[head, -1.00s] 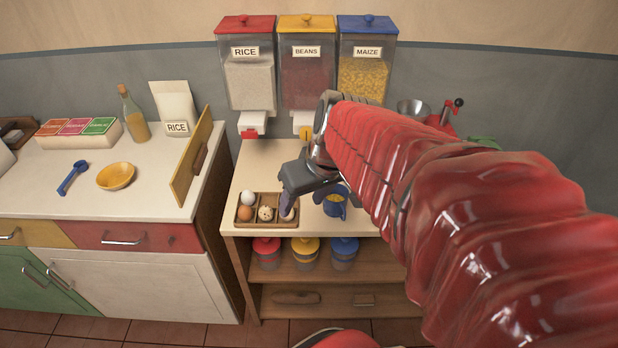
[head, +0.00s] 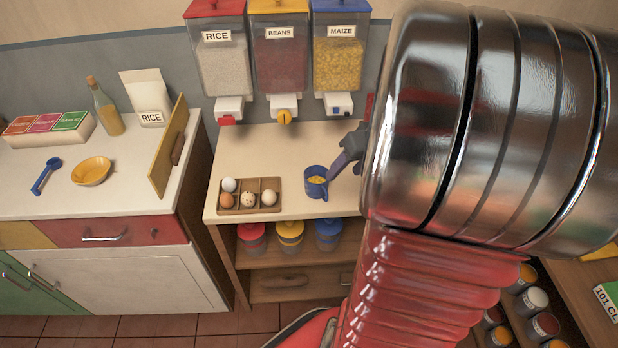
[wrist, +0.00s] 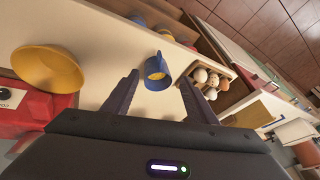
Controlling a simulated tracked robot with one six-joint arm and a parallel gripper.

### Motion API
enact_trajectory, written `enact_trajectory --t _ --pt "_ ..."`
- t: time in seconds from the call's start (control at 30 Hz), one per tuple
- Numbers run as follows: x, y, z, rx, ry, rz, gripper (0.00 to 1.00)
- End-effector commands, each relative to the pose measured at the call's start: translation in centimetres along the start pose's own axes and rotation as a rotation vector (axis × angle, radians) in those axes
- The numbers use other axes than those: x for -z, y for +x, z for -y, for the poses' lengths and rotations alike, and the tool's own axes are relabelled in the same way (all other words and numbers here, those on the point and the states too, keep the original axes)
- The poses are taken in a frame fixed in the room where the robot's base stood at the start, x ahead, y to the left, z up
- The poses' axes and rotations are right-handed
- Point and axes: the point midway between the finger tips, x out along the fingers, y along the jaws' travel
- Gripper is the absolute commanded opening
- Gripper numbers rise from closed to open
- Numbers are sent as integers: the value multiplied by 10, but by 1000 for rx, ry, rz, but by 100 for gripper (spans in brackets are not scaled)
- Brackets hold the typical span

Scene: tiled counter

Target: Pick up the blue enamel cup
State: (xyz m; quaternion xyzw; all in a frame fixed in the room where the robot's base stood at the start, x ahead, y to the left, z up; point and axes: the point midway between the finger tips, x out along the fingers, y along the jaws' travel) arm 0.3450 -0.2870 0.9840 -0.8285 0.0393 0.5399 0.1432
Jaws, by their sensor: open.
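The blue enamel cup (head: 316,184) stands upright on the counter, right of the egg tray, with something yellow inside. It also shows in the wrist view (wrist: 158,76), ahead of the fingertips and between their lines. My gripper (wrist: 161,84) is open and empty, with a dark finger on each side in the wrist view. In the head view one dark finger of my gripper (head: 342,160) reaches down close to the cup's right side. I cannot tell from that view whether it touches.
The wooden tray (head: 236,212) of eggs sits left of the cup. Rice, beans and maize dispensers (head: 279,60) hang behind. A yellow bowl (wrist: 47,68) on a red device (wrist: 50,108) stands beside my gripper in the wrist view. The counter (head: 270,150) behind the cup is clear.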

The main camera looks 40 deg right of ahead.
Motion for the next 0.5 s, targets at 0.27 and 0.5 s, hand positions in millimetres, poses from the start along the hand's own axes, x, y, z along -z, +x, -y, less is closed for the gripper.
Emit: enact_trajectory --t 0.27,0.5 --pt "0 13 0 2 0 3 52" --pt "-1 48 1 4 1 4 52"
